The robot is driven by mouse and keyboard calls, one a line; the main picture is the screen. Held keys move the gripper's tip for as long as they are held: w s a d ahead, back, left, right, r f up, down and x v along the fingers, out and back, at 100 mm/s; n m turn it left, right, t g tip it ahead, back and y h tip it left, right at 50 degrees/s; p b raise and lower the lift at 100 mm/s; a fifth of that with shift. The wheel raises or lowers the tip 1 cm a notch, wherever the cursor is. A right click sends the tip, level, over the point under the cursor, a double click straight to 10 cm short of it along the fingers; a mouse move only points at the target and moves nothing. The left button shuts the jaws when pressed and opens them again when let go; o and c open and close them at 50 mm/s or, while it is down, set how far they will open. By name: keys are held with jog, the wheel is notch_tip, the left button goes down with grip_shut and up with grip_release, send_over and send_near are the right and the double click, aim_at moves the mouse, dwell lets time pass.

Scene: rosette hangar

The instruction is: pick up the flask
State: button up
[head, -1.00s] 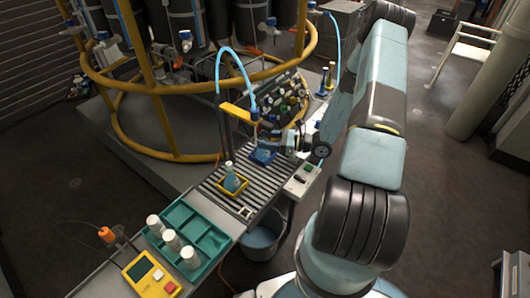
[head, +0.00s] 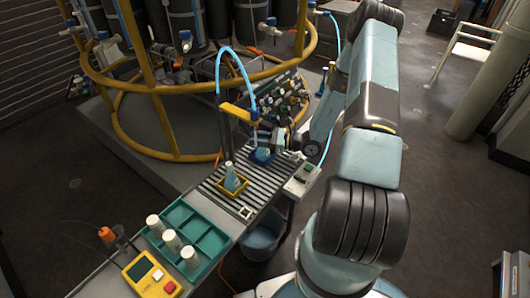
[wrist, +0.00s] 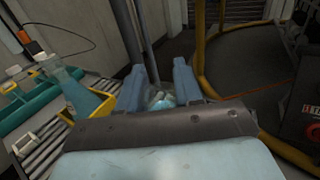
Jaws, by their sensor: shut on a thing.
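My gripper (head: 266,143) reaches in from the right over the roller conveyor, below the yellow hose arm. In the wrist view its two blue fingers (wrist: 160,88) are closed on a pale, clear bluish flask (wrist: 161,103). Most of that flask is hidden by the fingers and the wrist. In the head view it shows only as a small pale patch at a blue holder (head: 262,156); I cannot tell whether it touches the holder. Another flask with blue-green liquid (head: 231,174) stands upright in a yellow holder (head: 232,188), also seen left of my fingers in the wrist view (wrist: 75,92).
The roller conveyor (head: 213,187) runs under my gripper. A teal tray (head: 205,236) with several white containers and a yellow meter (head: 151,276) are at the near left. A yellow railing (head: 170,158) stands behind, and a bucket (head: 262,238) is below.

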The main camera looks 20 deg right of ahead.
grip_shut()
jog(key=shift+r, duration=0.6)
jog(key=s+d+r, duration=0.4)
jog(key=d+r, duration=0.1)
jog(key=r, duration=0.3)
jog(key=s+d+r, duration=0.4)
jog(key=d+r, duration=0.2)
jog(key=r, duration=0.2)
jog(key=shift+d+r, duration=0.2)
jog(key=shift+r, duration=0.2)
dwell(0.5)
